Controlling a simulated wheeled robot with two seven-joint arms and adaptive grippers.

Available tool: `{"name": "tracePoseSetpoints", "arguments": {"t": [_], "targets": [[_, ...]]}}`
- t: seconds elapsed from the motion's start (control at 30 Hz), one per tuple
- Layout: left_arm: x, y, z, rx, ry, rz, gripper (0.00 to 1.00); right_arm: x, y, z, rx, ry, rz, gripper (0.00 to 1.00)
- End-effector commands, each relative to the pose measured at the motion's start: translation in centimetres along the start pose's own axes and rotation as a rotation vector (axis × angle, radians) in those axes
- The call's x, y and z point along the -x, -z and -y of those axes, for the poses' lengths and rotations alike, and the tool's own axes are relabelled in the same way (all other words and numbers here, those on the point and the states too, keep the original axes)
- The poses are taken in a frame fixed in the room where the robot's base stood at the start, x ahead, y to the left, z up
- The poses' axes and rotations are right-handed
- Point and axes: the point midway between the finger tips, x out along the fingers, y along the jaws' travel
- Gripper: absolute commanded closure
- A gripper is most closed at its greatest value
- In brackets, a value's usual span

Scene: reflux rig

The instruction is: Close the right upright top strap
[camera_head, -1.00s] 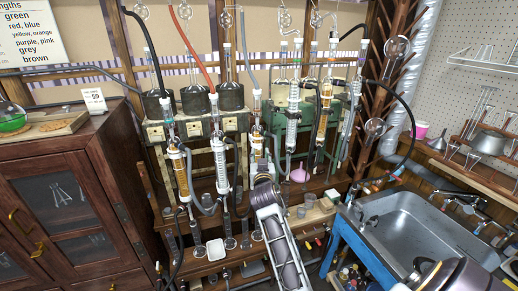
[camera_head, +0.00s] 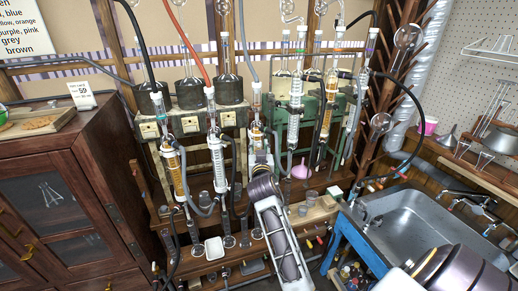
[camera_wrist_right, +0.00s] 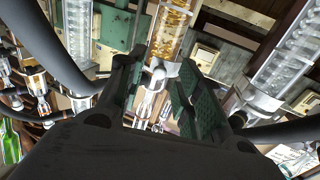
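Several upright glass columns stand in the rig. One is an amber-filled column (camera_head: 257,135) in the middle, with clear columns to its left (camera_head: 216,155) and right (camera_head: 294,112). My right gripper (camera_head: 258,157) is at the lower part of the middle amber column. In the right wrist view its two green-padded fingers (camera_wrist_right: 160,95) are apart. An amber column (camera_wrist_right: 172,30) with a pale grey collar (camera_wrist_right: 168,68) is just beyond the fingertips; I cannot tell whether they touch. I cannot make out which collar is the right upright top strap, or its state. My left gripper is not in view.
Dark hoses (camera_head: 405,110) loop around the columns, and hoses cross close to the fingers in the wrist view. A metal sink (camera_head: 410,225) in a blue frame is at the right. A wooden cabinet (camera_head: 60,190) is at the left. Glassware crowds the rig shelf.

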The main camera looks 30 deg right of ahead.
Motion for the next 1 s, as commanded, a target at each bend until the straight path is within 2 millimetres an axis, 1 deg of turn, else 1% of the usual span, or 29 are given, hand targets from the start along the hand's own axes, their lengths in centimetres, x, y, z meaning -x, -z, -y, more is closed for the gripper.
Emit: {"name": "tracePoseSetpoints", "arguments": {"t": [0.07,0.3,0.33,0.7,1.0], "targets": [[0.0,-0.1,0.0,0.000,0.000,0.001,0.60,0.0,0.0,0.0,0.000,0.000,0.000,0.67],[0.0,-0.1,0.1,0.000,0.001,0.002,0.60,0.0,0.0,0.0,0.000,0.000,0.000,0.97],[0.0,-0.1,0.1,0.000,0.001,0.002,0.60,0.0,0.0,0.0,0.000,0.000,0.000,1.00],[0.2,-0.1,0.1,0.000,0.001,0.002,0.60,0.0,0.1,-0.1,0.001,0.005,-0.001,1.00],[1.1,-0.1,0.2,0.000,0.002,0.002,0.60,-0.1,0.2,-0.3,0.002,0.040,-0.001,1.00]]}}
